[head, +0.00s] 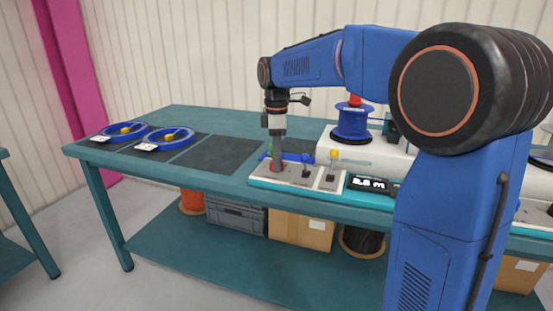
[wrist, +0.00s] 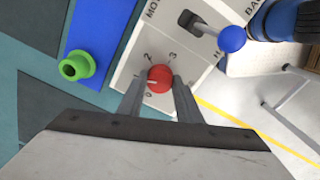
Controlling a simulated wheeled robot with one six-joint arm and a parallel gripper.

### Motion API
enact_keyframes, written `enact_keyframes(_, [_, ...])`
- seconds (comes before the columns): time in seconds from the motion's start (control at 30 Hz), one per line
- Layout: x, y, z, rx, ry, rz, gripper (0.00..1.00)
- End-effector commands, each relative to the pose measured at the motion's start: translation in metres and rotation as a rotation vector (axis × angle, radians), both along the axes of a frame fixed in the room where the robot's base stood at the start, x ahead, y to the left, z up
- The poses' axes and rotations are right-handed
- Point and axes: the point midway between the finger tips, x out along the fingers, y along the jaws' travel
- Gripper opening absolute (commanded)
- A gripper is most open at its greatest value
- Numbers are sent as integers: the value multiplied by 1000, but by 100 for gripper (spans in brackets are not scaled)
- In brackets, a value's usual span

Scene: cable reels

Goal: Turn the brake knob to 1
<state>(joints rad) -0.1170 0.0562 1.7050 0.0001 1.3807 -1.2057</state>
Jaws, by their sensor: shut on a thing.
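The red brake knob (wrist: 160,79) sits on a pale panel (wrist: 128,65) in the wrist view, with printed numbers around its left and upper side. Its white pointer mark faces left, near the low end of the scale; the exact number is hard to read. My gripper (wrist: 161,88) has one finger on each side of the knob and is shut on it. In the head view my gripper (head: 277,167) reaches straight down to the panel (head: 293,178) and mostly hides the knob.
A lever with a blue ball (wrist: 232,38) stands close to the knob. A green peg (wrist: 76,67) is to the left. In the head view are a yellow-topped lever (head: 334,154), a dark display (head: 370,184), a blue reel (head: 352,121) and a bare dark mat (head: 217,156).

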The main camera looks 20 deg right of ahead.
Motion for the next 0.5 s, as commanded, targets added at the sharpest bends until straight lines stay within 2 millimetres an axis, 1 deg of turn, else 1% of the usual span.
enact_keyframes(0.2, [0, 0, 1, 0, -2, 95, 9])
enact_keyframes(0.5, [0, 0, 1, 0, -2, 142, 9])
